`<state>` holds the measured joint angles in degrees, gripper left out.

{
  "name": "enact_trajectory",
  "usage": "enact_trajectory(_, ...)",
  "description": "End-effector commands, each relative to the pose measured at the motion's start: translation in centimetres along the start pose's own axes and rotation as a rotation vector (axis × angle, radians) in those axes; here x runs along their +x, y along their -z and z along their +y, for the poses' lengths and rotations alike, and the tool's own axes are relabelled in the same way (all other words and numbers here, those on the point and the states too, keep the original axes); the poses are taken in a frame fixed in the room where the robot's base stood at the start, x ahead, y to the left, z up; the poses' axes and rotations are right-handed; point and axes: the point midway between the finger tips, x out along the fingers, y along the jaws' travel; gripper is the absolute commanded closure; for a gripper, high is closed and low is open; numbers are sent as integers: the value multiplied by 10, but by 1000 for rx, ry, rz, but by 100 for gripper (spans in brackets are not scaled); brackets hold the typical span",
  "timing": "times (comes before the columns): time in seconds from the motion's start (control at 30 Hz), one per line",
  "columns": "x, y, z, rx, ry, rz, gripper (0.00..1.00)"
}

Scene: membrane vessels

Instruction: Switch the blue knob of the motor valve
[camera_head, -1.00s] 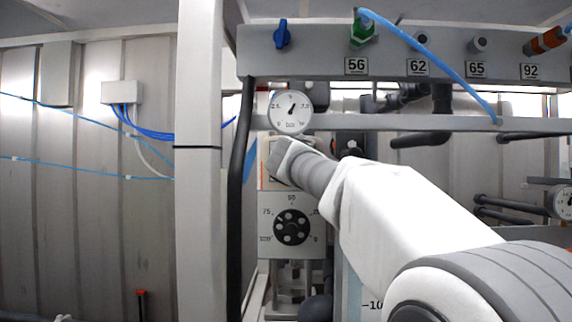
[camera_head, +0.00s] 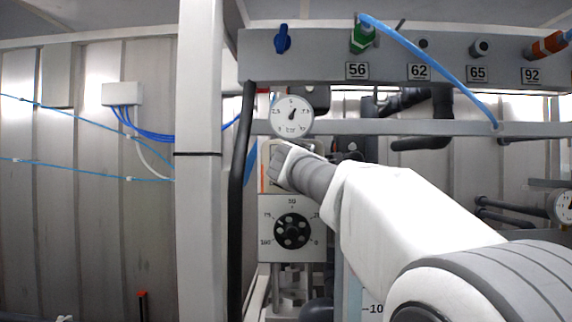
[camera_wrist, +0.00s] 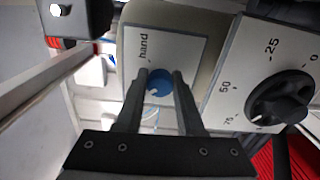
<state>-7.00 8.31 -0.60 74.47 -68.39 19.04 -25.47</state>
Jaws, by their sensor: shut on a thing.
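The motor valve's blue knob (camera_wrist: 159,83) shows in the wrist view, on a light plate (camera_wrist: 178,50) marked "hand". My gripper (camera_wrist: 161,76) has one finger on each side of the knob and is shut on it. In the head view my gripper (camera_head: 277,165) is in front of the valve housing, just below the round pressure gauge (camera_head: 291,116). The knob is hidden there behind my gripper.
A black dial (camera_head: 292,231) with a percent scale sits just below; it also shows at right in the wrist view (camera_wrist: 280,98). Above is a grey beam (camera_head: 320,66) with a blue lever (camera_head: 282,39), a green fitting (camera_head: 362,37) and a blue hose (camera_head: 430,60). A grey post (camera_head: 198,200) stands left.

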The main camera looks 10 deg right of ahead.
Motion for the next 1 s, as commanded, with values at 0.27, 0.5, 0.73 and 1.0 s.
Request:
enact_trajectory(0.27,0,0,0,-123,1,0,100)
enact_trajectory(0.5,0,0,0,-162,1,-1,100)
enact_trajectory(0.73,0,0,0,-166,1,0,100)
enact_trajectory(1.0,0,0,0,-165,1,0,43)
